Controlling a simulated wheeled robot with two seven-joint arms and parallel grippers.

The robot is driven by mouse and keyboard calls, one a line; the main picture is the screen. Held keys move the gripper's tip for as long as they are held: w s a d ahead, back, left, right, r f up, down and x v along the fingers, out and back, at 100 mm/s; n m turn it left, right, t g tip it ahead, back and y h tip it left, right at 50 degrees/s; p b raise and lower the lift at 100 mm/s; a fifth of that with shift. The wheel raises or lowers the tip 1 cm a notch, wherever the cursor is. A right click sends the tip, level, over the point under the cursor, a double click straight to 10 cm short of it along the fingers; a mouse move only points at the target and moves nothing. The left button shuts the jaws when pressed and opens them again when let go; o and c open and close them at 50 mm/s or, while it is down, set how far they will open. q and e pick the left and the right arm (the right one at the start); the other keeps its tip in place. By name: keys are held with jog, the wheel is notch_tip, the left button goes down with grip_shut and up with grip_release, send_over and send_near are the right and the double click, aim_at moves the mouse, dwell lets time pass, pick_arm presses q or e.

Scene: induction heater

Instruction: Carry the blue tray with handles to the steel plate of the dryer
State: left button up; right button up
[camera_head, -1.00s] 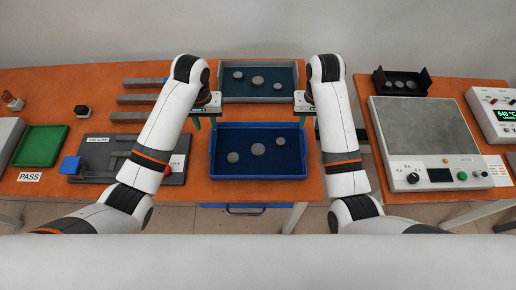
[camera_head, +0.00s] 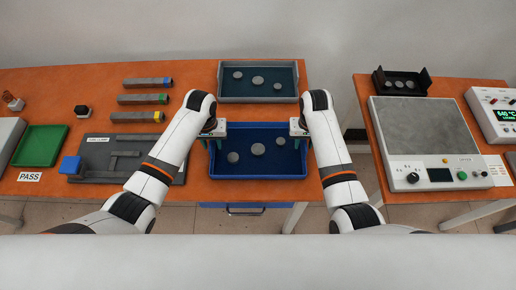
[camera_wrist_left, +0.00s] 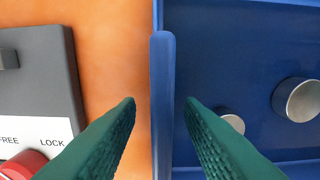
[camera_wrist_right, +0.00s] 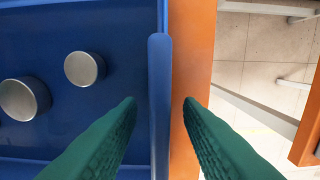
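The blue tray (camera_head: 258,171) lies on the orange table and holds three grey metal discs, the middle one (camera_head: 257,149) among them. My left gripper (camera_head: 212,145) is at the tray's left side; in the left wrist view its open green fingers (camera_wrist_left: 160,105) stand either side of the raised blue handle (camera_wrist_left: 162,85). My right gripper (camera_head: 302,143) is at the right side; in the right wrist view its open fingers (camera_wrist_right: 160,105) straddle the other handle (camera_wrist_right: 160,80). The dryer's steel plate (camera_head: 424,125) is bare, on the separate table at the right.
A grey-rimmed tray (camera_head: 258,98) with discs sits right behind the blue tray. A grey lock fixture (camera_head: 105,163) is close to its left. A floor gap (camera_head: 345,155) separates the two tables. A black rack (camera_head: 402,88) stands behind the plate.

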pick_arm(q)
jog(key=shift+c, duration=0.5)
pick_arm(e)
jog(key=shift+c, duration=0.5)
pick_arm(q)
grip_shut()
pick_arm(e)
grip_shut()
pick_arm(q)
jog(key=shift+w+r, duration=0.1)
jog(key=shift+r, duration=0.1)
pick_arm(e)
jog(key=shift+w+r, duration=0.1)
jog(key=shift+r, duration=0.1)
